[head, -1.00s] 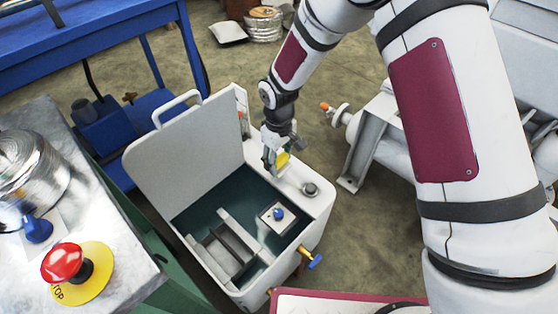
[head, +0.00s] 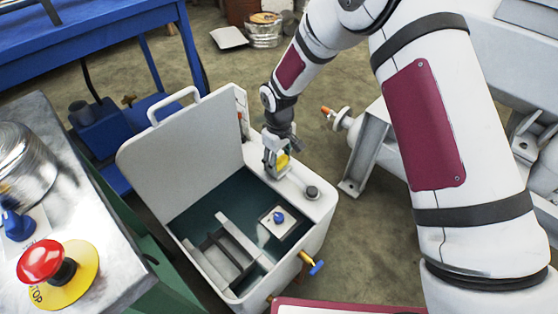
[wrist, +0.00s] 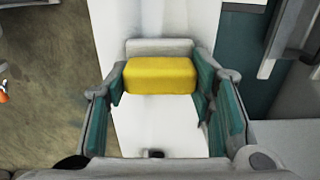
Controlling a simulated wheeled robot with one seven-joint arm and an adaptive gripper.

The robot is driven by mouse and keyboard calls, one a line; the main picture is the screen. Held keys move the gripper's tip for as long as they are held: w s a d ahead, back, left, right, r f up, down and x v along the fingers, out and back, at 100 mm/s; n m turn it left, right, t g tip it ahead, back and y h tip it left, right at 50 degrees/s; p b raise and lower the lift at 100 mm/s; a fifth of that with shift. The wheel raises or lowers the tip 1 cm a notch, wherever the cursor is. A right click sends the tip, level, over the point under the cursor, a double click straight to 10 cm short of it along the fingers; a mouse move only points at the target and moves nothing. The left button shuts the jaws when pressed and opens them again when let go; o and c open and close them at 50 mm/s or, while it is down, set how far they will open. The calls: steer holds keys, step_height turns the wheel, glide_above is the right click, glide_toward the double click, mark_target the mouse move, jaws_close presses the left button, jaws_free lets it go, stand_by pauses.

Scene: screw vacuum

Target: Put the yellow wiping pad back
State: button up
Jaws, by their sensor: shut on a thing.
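The yellow wiping pad (wrist: 160,75) is a small block between the two fingers of my gripper (wrist: 161,82) in the wrist view. It spans the gap, and the fingers are shut on it. In the head view my gripper (head: 277,160) is over the right rim of the white tank (head: 317,208), with the yellow pad (head: 283,160) partly hidden by the fingers. The pad is at or just above the white ledge; I cannot tell whether it touches. A grey bracket edge shows directly behind the pad in the wrist view.
The tank's lid (head: 180,140) stands open at the left. Inside are a grey slotted block (head: 220,250) and a white plate with a blue knob (head: 278,217). A grey round cap (head: 312,192) sits on the ledge. A red stop button (head: 40,262) is on the left bench.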

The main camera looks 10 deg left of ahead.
mark_target(279, 159)
steer(key=o, duration=1)
step_height(279, 159, up, 12)
steer(key=p, duration=0.4)
steer(key=shift+r, duration=0.15)
